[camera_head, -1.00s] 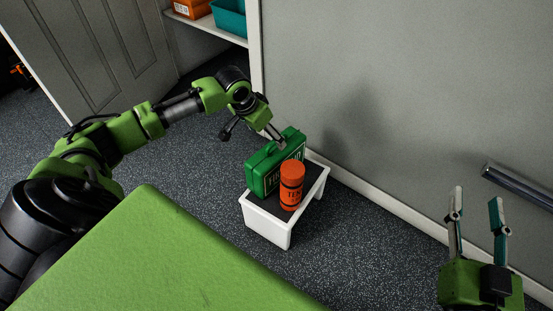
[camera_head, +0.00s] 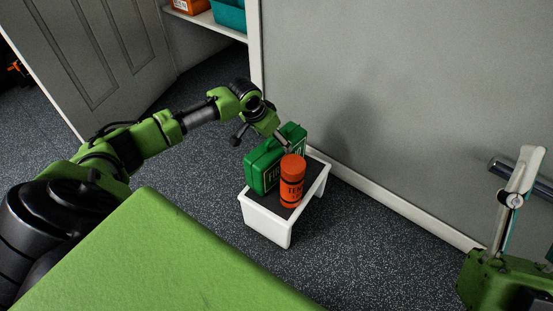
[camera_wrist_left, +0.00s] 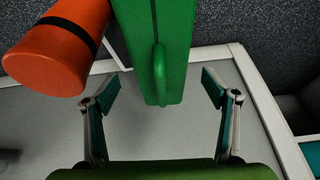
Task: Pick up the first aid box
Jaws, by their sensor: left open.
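The green first aid box (camera_head: 265,169) stands upright on a small white step stool (camera_head: 265,222), with its handle on top. In the left wrist view the box (camera_wrist_left: 175,50) and its looped handle (camera_wrist_left: 159,75) lie between my left gripper's two spread fingers (camera_wrist_left: 160,88). Neither finger visibly touches it. My right gripper (camera_head: 519,185) is at the right edge, away from the box. Its fingers overlap side-on, so its opening is unclear.
An orange tennis can (camera_head: 292,183) stands on the stool close beside the box; it also shows in the left wrist view (camera_wrist_left: 50,55). A grey wall (camera_head: 400,110) rises behind the stool. Open speckled floor (camera_head: 370,245) lies right of the stool.

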